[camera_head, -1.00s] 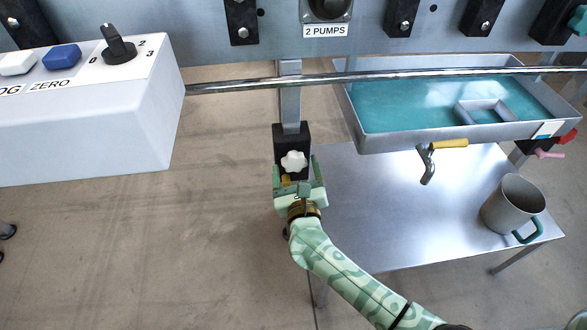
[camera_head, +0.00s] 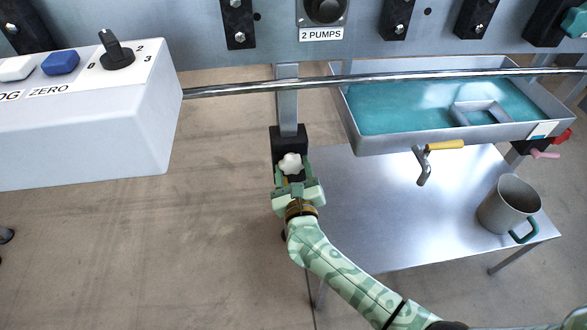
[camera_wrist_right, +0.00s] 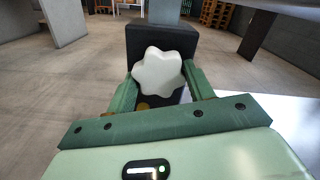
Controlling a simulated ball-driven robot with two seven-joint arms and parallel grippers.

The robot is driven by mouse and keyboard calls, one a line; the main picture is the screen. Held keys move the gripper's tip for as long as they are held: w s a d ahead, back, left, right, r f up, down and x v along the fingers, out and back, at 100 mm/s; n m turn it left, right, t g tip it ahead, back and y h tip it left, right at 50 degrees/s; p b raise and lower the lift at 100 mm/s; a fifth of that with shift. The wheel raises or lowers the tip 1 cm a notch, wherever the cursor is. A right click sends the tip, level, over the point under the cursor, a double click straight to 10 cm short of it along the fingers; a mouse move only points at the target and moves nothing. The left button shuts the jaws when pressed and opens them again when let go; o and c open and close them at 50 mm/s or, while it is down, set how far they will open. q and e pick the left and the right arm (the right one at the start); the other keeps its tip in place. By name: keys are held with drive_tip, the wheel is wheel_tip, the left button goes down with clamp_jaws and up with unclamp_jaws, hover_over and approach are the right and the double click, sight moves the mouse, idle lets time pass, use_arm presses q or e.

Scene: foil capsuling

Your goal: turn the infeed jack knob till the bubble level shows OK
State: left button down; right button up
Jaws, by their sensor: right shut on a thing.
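The white lobed jack knob (camera_head: 290,162) sits on the front of a black block (camera_head: 278,141) at the foot of a grey post, and it shows large in the right wrist view (camera_wrist_right: 157,71). My right gripper (camera_head: 291,175) reaches it from below. Its two green fingers (camera_wrist_right: 163,84) are shut on the knob, one at each side. I cannot make out a bubble level in either view. My left gripper is not in view.
A metal table (camera_head: 385,215) stands to the right with a grey mug (camera_head: 508,205) on it. A rail (camera_head: 230,89) crosses above the knob. A control box (camera_head: 90,125) is at left.

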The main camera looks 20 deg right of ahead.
drive_tip(key=n+p, duration=0.1)
drive_tip(key=n, duration=0.2)
drive_tip(key=shift+r+p, duration=0.2)
drive_tip(key=shift+p, duration=0.2)
drive_tip(key=n+p, duration=0.1)
drive_tip(key=n, duration=0.2)
drive_tip(key=shift+n+p, duration=0.3)
drive_tip(key=shift+n, duration=0.1)
drive_tip(key=n+p, duration=0.1)
drive_tip(key=n, duration=0.1)
drive_tip(key=shift+n, duration=0.4)
drive_tip(key=shift+n+p, duration=0.4)
drive_tip(key=shift+n, duration=0.8)
drive_tip(key=shift+s+f+n, duration=0.1)
drive_tip(key=shift+n, duration=0.6)
drive_tip(key=shift+n+p, duration=0.3)
drive_tip(key=shift+n, duration=0.5)
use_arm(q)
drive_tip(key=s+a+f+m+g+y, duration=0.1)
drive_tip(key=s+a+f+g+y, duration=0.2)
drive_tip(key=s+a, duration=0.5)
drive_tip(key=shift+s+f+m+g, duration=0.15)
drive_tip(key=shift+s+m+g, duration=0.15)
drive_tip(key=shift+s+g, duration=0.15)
use_arm(e)
drive_tip(key=shift+f, duration=0.1)
